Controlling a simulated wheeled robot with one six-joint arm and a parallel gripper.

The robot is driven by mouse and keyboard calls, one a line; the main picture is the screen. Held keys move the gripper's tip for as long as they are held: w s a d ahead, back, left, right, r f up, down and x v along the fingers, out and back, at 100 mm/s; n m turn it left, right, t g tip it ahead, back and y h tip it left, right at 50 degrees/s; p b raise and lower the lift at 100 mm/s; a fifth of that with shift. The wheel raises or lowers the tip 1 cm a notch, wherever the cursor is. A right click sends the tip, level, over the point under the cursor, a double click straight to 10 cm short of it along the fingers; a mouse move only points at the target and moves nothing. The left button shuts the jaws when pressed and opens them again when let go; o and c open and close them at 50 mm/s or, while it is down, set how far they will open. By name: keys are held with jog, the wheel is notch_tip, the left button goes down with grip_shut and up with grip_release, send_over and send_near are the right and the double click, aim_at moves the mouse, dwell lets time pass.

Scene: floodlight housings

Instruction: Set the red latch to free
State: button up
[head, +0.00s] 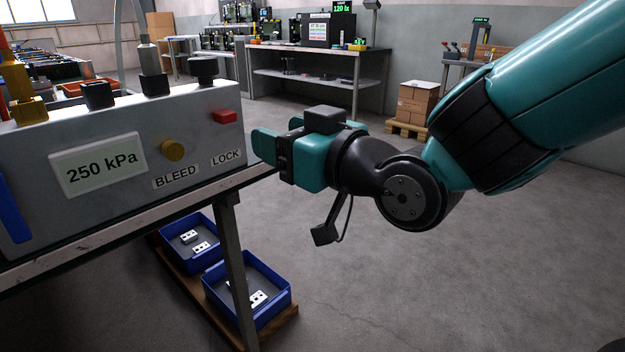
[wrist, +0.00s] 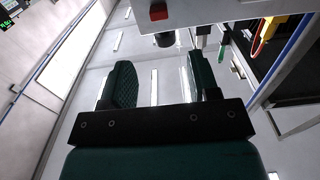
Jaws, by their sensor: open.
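The red latch (head: 225,116) is a small block on the front face of the grey panel box (head: 120,135), near its right end, just above the LOCK label (head: 226,157). In the wrist view the red latch (wrist: 158,10) shows at the top edge, beyond the fingers. My gripper (head: 262,146) has teal fingers. It is at the right end of the box, apart from the latch. In the wrist view my gripper (wrist: 160,68) is open and empty, fingers spread. No marking that reads "free" is legible.
A brass knob (head: 172,150) sits left of the latch above the BLEED label (head: 176,182), beside a 250 kPa display (head: 97,165). Black knobs stand on the box top. Blue bins (head: 284,298) lie below the bench. The floor at right is clear.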

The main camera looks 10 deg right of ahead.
jog(key=shift+b+v, duration=2.2)
jog(key=shift+b, duration=0.15)
jog(key=shift+d, duration=0.1)
jog(key=shift+f, duration=0.1)
jog(key=s+d+f+g+h, duration=0.25)
jog(key=s+f+g, duration=0.25)
jog(key=f+g, duration=0.45)
jog(key=s+d+f+g+h+p, duration=0.1)
jog(key=s+d+f+g+h, duration=0.15)
jog(key=s, duration=0.25)
jog(key=s+d+f+g+h, duration=0.1)
jog(key=s+f+g, duration=0.1)
jog(key=s+g, duration=0.15)
notch_tip(320, 180, up, 37)
jog(key=p, duration=3.8)
jog(key=shift+s+a+r, duration=0.15)
jog(key=shift+s+r, duration=0.05)
jog(key=shift+s, duration=0.1)
